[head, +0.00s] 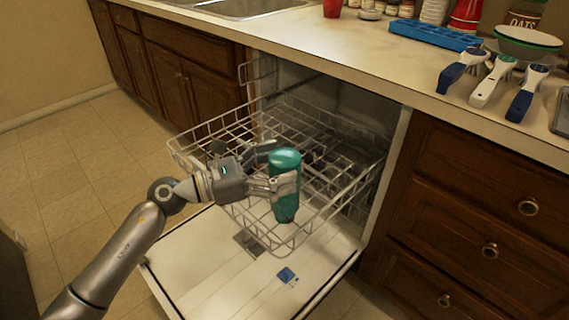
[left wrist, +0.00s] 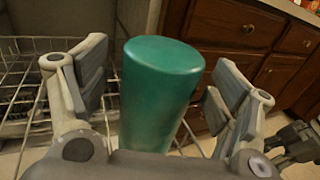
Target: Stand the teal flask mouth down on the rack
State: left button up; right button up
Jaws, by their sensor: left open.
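The teal flask (head: 285,190) stands about upright at the front right part of the dishwasher rack (head: 215,131). Its smooth closed end is up, and its narrower end points down among the wires; the mouth itself is hidden. In the left wrist view the flask (left wrist: 160,90) is between the two fingers, with a gap on each side. My left gripper (head: 277,167) is open around the flask's upper part. Whether the lower end rests on the wires is hard to see. Grey gripper-like parts, perhaps my right gripper (left wrist: 293,140), show at the right edge of the left wrist view.
The rack is pulled out above the open dishwasher door (head: 205,262), with a small blue item (head: 287,275) on it. Drawers (head: 480,225) stand to the right. The counter (head: 350,52) holds brushes (head: 492,82), a blue tray (head: 435,34) and bowls (head: 527,38). The rack's left part looks empty.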

pick_arm(q)
jog(key=v, duration=1)
jog(key=shift+a, duration=0.25)
jog(key=shift+s, duration=0.1)
